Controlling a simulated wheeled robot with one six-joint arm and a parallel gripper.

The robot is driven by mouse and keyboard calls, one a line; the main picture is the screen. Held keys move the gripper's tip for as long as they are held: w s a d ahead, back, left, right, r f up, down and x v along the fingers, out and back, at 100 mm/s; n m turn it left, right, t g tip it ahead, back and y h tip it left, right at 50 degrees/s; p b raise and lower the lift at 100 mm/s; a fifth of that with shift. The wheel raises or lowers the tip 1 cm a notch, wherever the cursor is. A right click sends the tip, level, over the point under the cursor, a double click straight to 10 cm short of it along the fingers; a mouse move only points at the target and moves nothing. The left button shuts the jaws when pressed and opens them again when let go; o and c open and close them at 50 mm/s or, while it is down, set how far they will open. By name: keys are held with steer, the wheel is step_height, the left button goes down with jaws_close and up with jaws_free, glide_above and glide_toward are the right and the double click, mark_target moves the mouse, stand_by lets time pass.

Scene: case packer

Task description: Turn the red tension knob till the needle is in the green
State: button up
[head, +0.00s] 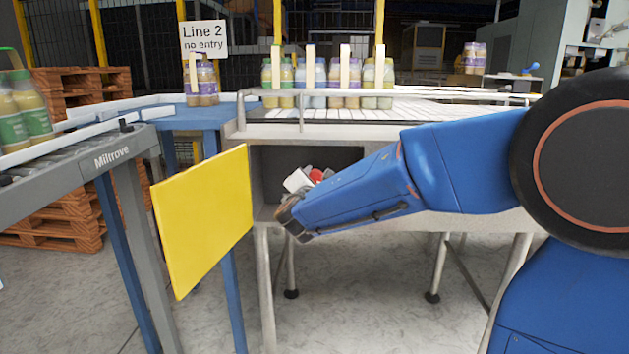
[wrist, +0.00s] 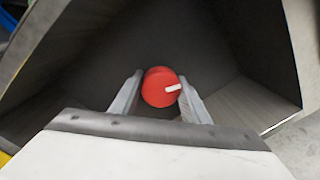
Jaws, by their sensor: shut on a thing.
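The red tension knob (wrist: 160,87) is inside the dark recess of the machine, and its white pointer mark points to the right in the wrist view. My gripper (wrist: 160,95) is shut on the knob, one finger at its left and one at its right. In the head view a bit of the red knob (head: 317,175) shows past my gripper (head: 306,178), in the open compartment (head: 262,190) under the conveyor. The gauge needle and its green zone are not visible in either view.
A yellow door (head: 203,220) stands open at the left of the compartment. The conveyor (head: 390,112) above carries several bottles. A grey roller conveyor (head: 75,165) marked Miltrove stands at the left. The compartment walls (wrist: 255,100) close in around my gripper.

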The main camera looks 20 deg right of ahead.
steer(key=shift+f+m, duration=0.1)
steer(key=shift+m, duration=0.7)
steer(key=o, duration=1.1)
steer(key=shift+c, duration=0.2)
steer(key=shift+s, duration=0.15)
steer(key=shift+s+a, duration=0.15)
steer(key=shift+s, duration=0.1)
steer(key=v, duration=1.6)
steer(key=shift+s, duration=0.35)
